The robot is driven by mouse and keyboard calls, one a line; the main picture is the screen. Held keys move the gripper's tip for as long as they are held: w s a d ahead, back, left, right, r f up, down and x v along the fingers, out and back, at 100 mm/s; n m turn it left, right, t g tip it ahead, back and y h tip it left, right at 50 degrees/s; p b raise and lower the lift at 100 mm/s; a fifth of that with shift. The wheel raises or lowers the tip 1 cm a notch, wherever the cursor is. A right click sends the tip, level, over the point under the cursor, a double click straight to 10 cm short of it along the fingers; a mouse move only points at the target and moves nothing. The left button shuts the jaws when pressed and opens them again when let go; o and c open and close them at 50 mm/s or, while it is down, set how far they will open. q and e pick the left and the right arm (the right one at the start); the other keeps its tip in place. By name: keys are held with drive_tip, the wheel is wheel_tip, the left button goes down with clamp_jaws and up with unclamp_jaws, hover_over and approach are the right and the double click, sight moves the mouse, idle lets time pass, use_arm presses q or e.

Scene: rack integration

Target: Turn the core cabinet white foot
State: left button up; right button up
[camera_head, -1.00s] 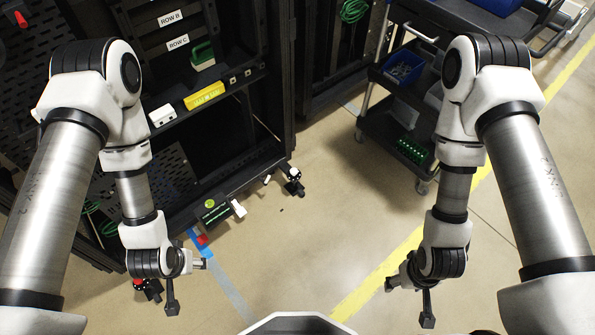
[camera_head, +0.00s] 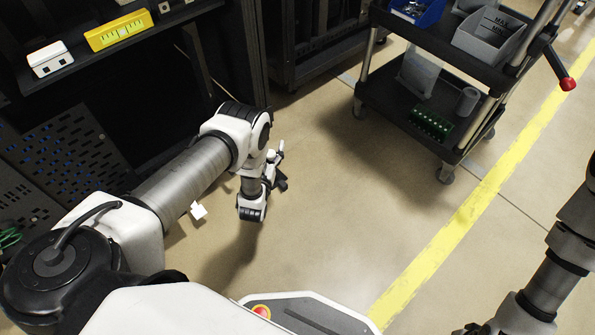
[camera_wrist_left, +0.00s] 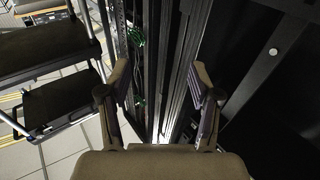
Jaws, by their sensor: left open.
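My left gripper (camera_head: 280,167) is low over the floor beside the lower front corner of the black cabinet (camera_head: 236,60) in the head view. In the left wrist view the two fingers of this gripper (camera_wrist_left: 163,88) are apart with nothing held between them, and dark upright cabinet frames stand beyond.
A black cart (camera_head: 405,120) with a blue bin (camera_head: 417,10) and a grey bin (camera_head: 490,35) stands at upper right. A yellow level (camera_head: 117,31) and a white box (camera_head: 50,59) sit on the cabinet shelf. A white piece (camera_head: 198,210) shows beside my left arm. The middle floor is clear.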

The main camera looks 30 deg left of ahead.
use_arm(q)
drive_tip(key=b, duration=0.4)
approach(270, 159)
drive_tip(key=w, duration=0.3)
drive_tip(key=shift+g, duration=0.4)
drive_tip(key=b+x, duration=0.1)
drive_tip(key=x, duration=0.1)
drive_tip(key=b+x, duration=0.1)
drive_tip(key=x, duration=0.2)
drive_tip(key=a+b+x, duration=0.1)
drive_tip(key=x, duration=0.1)
drive_tip(key=shift+r+b, duration=0.15)
drive_tip(key=shift+b, duration=0.2)
drive_tip(key=shift+w+r, duration=0.1)
drive_tip(key=shift+w, duration=0.15)
drive_tip(key=c, duration=1.2)
use_arm(e)
wheel_tip(270, 159, down, 11)
